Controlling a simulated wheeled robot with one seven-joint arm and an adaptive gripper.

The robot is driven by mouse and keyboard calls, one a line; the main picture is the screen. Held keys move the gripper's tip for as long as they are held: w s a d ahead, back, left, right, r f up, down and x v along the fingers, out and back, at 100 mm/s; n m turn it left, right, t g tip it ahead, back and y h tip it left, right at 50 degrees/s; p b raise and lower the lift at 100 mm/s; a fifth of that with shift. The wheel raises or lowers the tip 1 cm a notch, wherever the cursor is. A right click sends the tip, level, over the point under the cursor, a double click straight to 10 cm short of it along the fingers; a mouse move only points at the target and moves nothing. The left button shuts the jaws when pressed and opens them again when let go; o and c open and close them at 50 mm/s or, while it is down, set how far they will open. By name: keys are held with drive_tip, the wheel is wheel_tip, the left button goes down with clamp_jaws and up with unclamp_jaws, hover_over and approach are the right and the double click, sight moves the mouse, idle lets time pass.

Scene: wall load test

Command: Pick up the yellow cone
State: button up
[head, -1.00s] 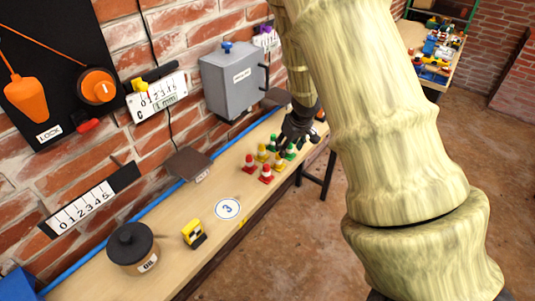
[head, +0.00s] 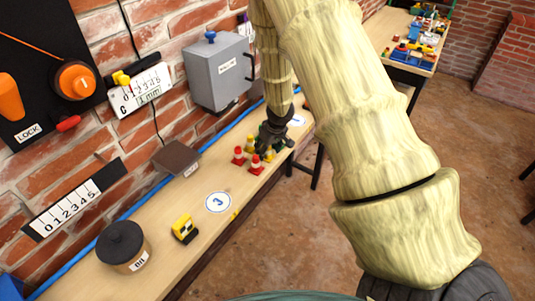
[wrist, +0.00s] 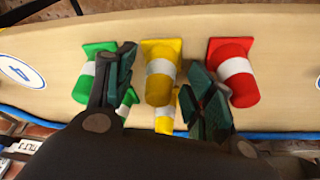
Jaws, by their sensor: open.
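A yellow cone with a white band (wrist: 162,75) lies between the two fingers of my gripper (wrist: 160,66) in the wrist view. The fingers are spread apart, one on each side of it. A second yellow cone (wrist: 165,123) shows partly beyond it. In the head view, my gripper (head: 274,135) is low over the cone group on the bench. Yellow cones (head: 250,143) show there, one of them nearer the front (head: 269,155). I cannot tell whether the fingers touch any cone.
Green cones (wrist: 84,78) stand close by the left finger. A red cone (wrist: 234,72) is close by the right finger. Red cones (head: 239,156) also show in the head view. The wooden bench (head: 206,228) runs along the brick wall, with a grey box (head: 219,72) above.

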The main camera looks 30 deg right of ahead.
drive_tip(key=shift+w+f, duration=0.15)
drive_tip(key=shift+f, duration=0.35)
drive_tip(key=shift+r, duration=0.1)
drive_tip(key=c, duration=1)
